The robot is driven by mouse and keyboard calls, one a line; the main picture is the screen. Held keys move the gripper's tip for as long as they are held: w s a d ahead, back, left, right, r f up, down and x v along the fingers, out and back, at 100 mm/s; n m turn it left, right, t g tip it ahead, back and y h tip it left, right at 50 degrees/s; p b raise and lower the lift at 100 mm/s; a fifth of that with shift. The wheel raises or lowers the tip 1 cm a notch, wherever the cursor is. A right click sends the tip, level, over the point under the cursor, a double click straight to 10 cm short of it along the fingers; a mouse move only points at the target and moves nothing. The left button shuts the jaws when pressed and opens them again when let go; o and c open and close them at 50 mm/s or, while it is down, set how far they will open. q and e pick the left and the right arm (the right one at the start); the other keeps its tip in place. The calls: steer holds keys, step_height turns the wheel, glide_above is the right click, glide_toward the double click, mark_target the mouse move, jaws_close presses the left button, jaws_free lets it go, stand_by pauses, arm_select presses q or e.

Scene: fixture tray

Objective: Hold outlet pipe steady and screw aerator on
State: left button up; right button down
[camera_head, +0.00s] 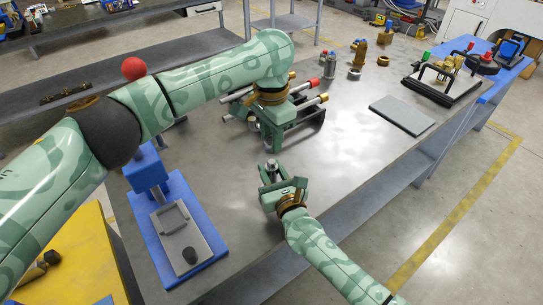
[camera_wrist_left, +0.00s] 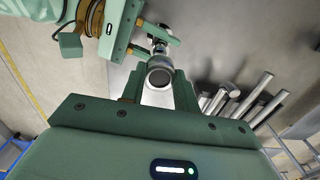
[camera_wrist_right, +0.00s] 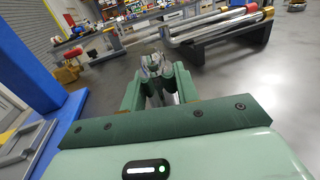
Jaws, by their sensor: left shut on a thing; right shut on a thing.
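My left gripper (camera_head: 272,145) is above the middle of the table, shut on a pale metal tube. In the left wrist view this tube, the outlet pipe (camera_wrist_left: 160,76), shows a round dark end between the fingers. My right gripper (camera_head: 272,180) is just nearer the front, shut on a small shiny metal part, seemingly the aerator (camera_head: 271,164). The aerator (camera_wrist_left: 158,46) also shows in the left wrist view, close to the far end of the pipe. The right wrist view shows shiny metal (camera_wrist_right: 156,66) between the right fingers. I cannot tell whether the two parts touch or are threaded.
A dark rack with several metal pipes (camera_wrist_right: 220,25), some red-ended, stands close beside the left gripper. A blue fixture (camera_head: 190,240) is at the table's left. A grey plate (camera_head: 402,115) and small brass parts (camera_head: 359,53) lie farther back. The table right of the grippers is clear.

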mark_target(271, 162)
arm_select(q)
steer(key=shift+f, duration=1.4)
steer(key=shift+f, duration=0.15)
steer(key=shift+f, duration=0.75)
steer(key=shift+f, duration=0.55)
